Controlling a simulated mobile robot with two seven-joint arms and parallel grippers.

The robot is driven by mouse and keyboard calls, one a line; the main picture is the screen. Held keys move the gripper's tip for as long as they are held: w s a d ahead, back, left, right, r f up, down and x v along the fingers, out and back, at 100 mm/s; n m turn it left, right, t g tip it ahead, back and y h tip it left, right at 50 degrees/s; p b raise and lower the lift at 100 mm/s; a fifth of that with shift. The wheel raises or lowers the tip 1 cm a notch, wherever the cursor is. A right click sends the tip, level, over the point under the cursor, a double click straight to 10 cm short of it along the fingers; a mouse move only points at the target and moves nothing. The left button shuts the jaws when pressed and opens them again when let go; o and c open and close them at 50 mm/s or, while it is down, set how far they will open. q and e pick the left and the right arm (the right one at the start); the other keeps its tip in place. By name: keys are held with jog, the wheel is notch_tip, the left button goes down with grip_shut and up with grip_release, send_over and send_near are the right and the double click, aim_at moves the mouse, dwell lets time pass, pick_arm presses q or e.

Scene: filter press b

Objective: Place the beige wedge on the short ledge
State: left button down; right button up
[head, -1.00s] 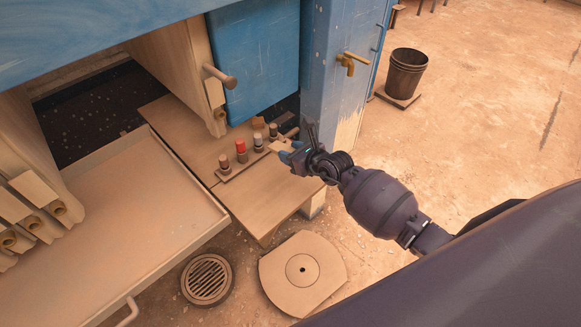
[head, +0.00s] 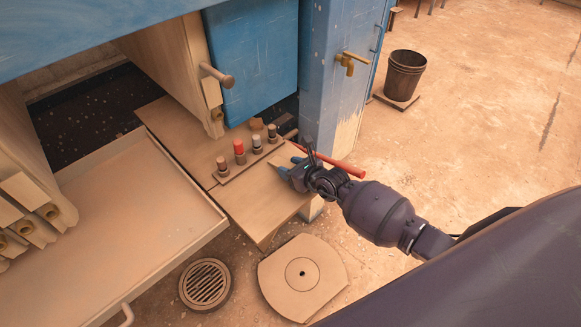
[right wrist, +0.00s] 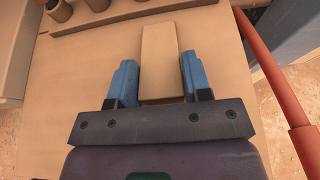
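The beige wedge (right wrist: 160,55) lies lengthwise between the blue fingers of my right gripper (right wrist: 160,82) in the right wrist view. The fingers are close along both its sides. In the head view my right gripper (head: 286,170) is low over the near right part of a beige ledge (head: 258,205), with a small bit of the wedge (head: 275,167) at its tips. I cannot tell whether the wedge touches the ledge. My left gripper is not in view.
A strip with several dark, red and grey knobs (head: 239,152) stands behind the gripper. A red bar (head: 345,168) passes just right of it. A blue post (head: 335,90) with a brass tap (head: 350,62) stands behind. A large beige tray (head: 150,235) lies left.

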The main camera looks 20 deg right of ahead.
jog(key=o, duration=0.4)
jog(key=shift+c, duration=0.2)
jog(key=shift+s+r, duration=0.1)
jog(key=shift+r, duration=0.1)
jog(key=s+d+r+m+t+h+p, duration=0.1)
jog(key=s+r+m+t, duration=0.15)
jog(key=s+m, duration=0.65)
jog(key=s+d+r+m+t+h+p, duration=0.15)
jog(key=s+r+m, duration=0.25)
jog(key=s+m, duration=0.5)
jog(key=s+f+m+g+h, duration=0.1)
jog(key=s+m, duration=0.4)
jog(key=m, duration=0.5)
jog(key=s+f+m+g+h, duration=0.1)
jog(key=s+f+m+g, duration=0.3)
jog(key=m, duration=0.7)
jog(key=shift+s+f, duration=0.75)
jog(key=shift+f, duration=0.1)
